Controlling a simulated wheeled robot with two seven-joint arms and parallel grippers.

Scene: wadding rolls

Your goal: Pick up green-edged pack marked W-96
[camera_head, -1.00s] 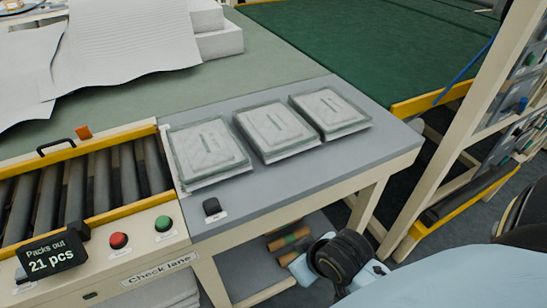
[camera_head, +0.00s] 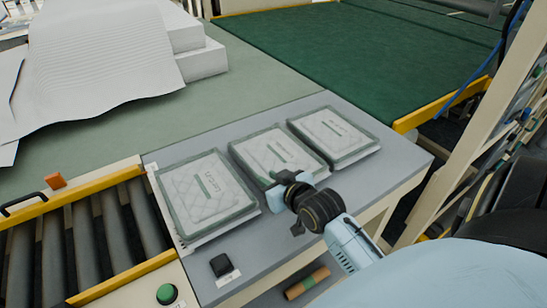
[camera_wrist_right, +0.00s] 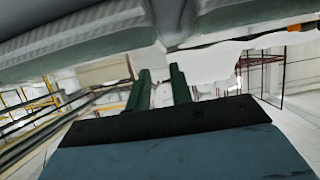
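Three flat quilted packs with green edges lie in a row on the grey table: a left pack (camera_head: 207,193), a middle pack (camera_head: 267,150) and a right pack (camera_head: 335,137). Each has a green label strip, but I cannot read which is W-96. My left gripper is not in view.
The grey table (camera_head: 300,232) has a small black button block (camera_head: 221,264) at its near left. A roller conveyor (camera_head: 80,240) is at left, white wadding sheets (camera_head: 100,70) lie behind, and a cream post (camera_head: 475,140) stands at right.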

